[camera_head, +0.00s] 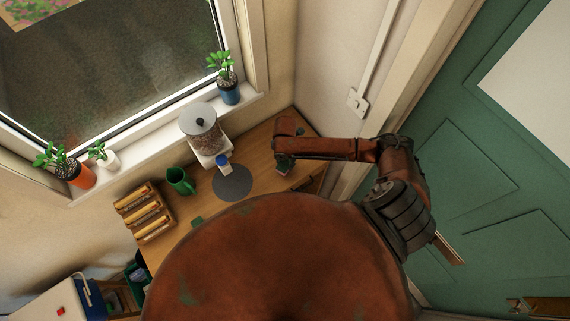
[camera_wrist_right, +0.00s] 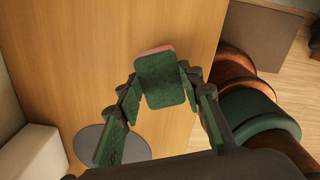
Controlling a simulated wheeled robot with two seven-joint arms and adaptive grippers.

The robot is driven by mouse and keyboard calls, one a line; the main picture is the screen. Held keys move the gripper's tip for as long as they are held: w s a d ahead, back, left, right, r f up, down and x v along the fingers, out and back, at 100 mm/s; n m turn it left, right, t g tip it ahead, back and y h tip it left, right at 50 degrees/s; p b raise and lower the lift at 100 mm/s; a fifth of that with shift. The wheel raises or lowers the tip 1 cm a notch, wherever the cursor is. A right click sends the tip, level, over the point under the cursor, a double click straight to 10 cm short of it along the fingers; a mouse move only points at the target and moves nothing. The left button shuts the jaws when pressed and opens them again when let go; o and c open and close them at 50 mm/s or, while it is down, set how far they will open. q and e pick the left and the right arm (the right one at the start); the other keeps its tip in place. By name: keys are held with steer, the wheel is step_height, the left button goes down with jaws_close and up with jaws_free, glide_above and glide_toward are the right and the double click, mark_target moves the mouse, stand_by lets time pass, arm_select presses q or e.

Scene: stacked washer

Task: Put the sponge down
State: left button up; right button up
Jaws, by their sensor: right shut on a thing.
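The sponge (camera_wrist_right: 166,84) has a green face and a pinkish layer at its far edge. My right gripper (camera_wrist_right: 162,88) is shut on it, with one finger on each side. In the head view my right gripper (camera_head: 284,160) points down over the right part of the wooden counter (camera_head: 258,155), and a little of the sponge (camera_head: 284,172) shows below it. I cannot tell whether the sponge touches the counter. My left gripper is not in view.
A grey round mat (camera_head: 233,186) with a blue-topped cup (camera_head: 222,162) lies left of the gripper. A dispenser (camera_head: 204,132), green mug (camera_head: 180,181), jar rack (camera_head: 146,213) and small green piece (camera_head: 197,222) stand farther left. The counter around the sponge is clear.

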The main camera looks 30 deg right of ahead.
mark_target(285, 164)
steer(key=shift+s+f, duration=0.1)
steer(key=shift+f, duration=1.05)
steer(key=o, duration=1.1)
steer(key=shift+f, duration=0.1)
step_height(285, 164, up, 12)
steer(key=shift+a, duration=0.1)
